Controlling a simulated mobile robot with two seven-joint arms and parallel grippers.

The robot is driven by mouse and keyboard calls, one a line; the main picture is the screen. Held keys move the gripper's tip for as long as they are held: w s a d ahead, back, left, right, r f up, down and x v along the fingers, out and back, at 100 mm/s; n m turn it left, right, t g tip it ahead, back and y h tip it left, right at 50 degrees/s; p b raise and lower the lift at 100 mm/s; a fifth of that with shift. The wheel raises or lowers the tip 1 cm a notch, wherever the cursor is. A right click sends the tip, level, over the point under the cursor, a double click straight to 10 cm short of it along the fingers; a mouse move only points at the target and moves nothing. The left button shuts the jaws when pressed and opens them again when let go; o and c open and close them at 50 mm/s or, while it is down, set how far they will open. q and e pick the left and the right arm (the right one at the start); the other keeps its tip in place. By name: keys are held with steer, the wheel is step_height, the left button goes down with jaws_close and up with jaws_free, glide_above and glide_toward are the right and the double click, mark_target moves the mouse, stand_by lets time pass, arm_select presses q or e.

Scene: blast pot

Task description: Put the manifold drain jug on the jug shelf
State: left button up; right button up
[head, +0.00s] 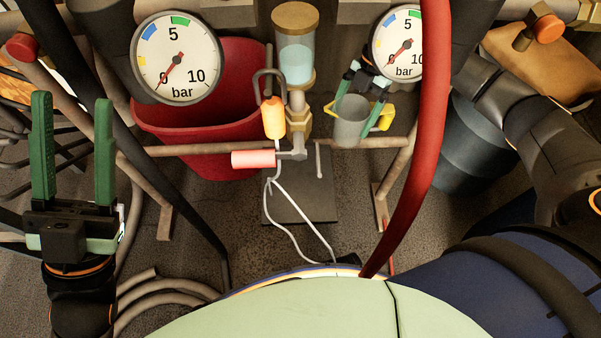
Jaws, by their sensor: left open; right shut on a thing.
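The manifold drain jug (351,119) is a small grey cup with a yellow handle on its right side. It looks upright and its open top faces me. I cannot make out the jug shelf for certain.
A sight glass (295,62) with pale blue liquid stands left of the jug. A red bucket (215,120), two gauges, a red hose (425,130) and a dark bin (462,145) crowd around.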

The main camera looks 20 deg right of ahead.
steer(key=shift+s+a+f+b, duration=0.6)
steer(key=shift+s+a+b, duration=0.6)
steer(key=shift+a, duration=1.3)
steer(key=shift+s+a+f+b, duration=0.65)
steer(key=shift+s+a, duration=0.95)
steer(key=shift+a, duration=0.85)
steer(key=shift+s+a+f+b, duration=0.6)
steer(key=shift+s+a+b, duration=0.6)
steer(key=shift+a, duration=1.3)
steer(key=shift+s+r+p, duration=0.1)
steer(key=shift+s+p, duration=0.1)
steer(key=shift+p, duration=0.15)
steer(key=o, duration=1)
